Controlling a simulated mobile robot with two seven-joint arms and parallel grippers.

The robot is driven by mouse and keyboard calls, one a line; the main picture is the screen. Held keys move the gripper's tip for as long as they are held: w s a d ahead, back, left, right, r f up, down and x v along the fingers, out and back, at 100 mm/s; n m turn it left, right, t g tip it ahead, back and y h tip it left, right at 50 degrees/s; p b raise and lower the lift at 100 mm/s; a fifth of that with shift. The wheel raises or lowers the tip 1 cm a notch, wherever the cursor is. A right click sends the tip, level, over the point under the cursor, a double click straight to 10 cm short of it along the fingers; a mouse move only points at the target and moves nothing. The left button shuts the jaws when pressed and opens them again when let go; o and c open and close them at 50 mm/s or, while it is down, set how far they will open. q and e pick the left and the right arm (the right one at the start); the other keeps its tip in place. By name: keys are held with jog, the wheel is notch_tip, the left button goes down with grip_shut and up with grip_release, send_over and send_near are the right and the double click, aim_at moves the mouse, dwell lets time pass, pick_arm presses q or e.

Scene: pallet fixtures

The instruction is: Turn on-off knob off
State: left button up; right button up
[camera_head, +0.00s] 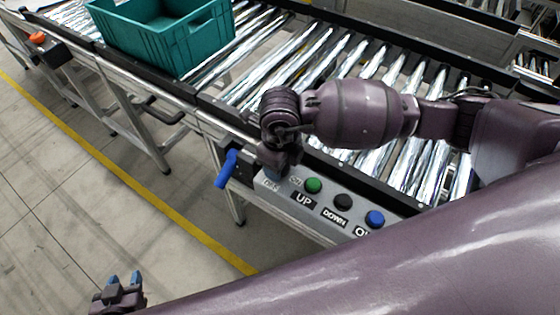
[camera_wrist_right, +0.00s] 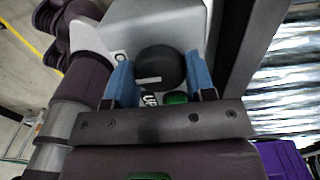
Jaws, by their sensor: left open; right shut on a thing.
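The on-off knob (camera_wrist_right: 162,66) is round and black with a short white mark, seen in the right wrist view. My right gripper (camera_wrist_right: 159,58) has its blue fingers on both sides of the knob and is shut on it. In the head view my right gripper (camera_head: 272,172) is over the left end of the grey control panel (camera_head: 322,228), hiding the knob. An ON label shows beside it. My left gripper (camera_head: 124,279) is open and empty at the lower left, over the floor, away from the panel.
The panel also has a green button (camera_head: 313,185), a black button (camera_head: 343,201) and a blue button (camera_head: 375,219). A teal crate (camera_head: 185,48) stands on the roller conveyor (camera_head: 290,70). The floor at left is clear.

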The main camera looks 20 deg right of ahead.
dwell(0.4)
jog(key=o, duration=0.9)
jog(key=shift+r, duration=0.1)
notch_tip(320, 180, up, 11)
jog(key=shift+f, duration=0.15)
